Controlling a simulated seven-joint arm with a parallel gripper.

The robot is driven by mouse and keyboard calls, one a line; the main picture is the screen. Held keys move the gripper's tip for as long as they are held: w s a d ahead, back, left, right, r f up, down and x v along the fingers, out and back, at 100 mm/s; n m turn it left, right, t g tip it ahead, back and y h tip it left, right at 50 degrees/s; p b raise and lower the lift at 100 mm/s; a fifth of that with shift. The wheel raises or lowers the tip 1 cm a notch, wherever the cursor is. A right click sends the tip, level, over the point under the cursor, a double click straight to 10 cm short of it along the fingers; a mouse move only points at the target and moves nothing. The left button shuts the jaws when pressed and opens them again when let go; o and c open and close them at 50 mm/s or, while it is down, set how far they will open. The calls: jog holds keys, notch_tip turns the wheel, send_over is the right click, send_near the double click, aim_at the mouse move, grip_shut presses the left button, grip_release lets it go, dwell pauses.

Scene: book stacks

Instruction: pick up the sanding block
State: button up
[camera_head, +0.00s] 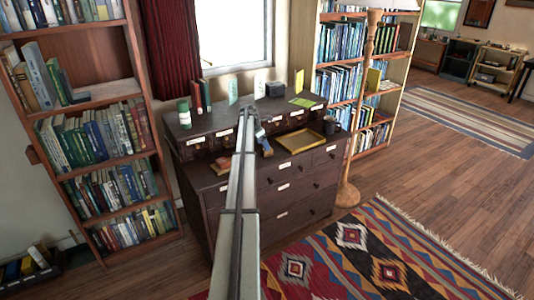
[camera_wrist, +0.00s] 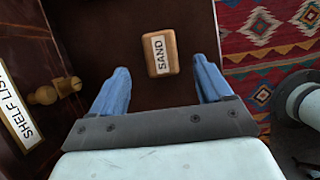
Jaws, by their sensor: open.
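The sanding block (camera_wrist: 161,53) is a small tan block with rounded corners and a white label reading SAND. In the wrist view it lies on a dark wooden surface, label up. My gripper (camera_wrist: 160,66) is open, with one blue finger on each side of the block's line and clear gaps to both. The block appears just beyond or between the fingertips; its exact height below them is hard to tell. In the head view my gripper (camera_head: 264,146) is over the cabinet's lower ledge, partly behind my arm. I cannot pick out the block there for certain.
The dark cabinet (camera_head: 285,190) has small labelled drawers; a SHELF LIST label (camera_wrist: 17,105) and brass knob (camera_wrist: 43,96) are left of my fingers. A yellow tray (camera_head: 300,139) lies right of my gripper. Orange-brown items (camera_head: 227,162) lie left of my arm. A lamp pole (camera_head: 362,110) stands right.

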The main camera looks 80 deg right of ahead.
jog(key=shift+s+x, duration=0.1)
jog(key=shift+x, duration=1.2)
jog(key=shift+s+x, duration=0.15)
jog(key=shift+x, duration=1.15)
jog(key=shift+d+r, duration=0.1)
jog(key=c, duration=1.1)
jog(key=shift+c, duration=0.2)
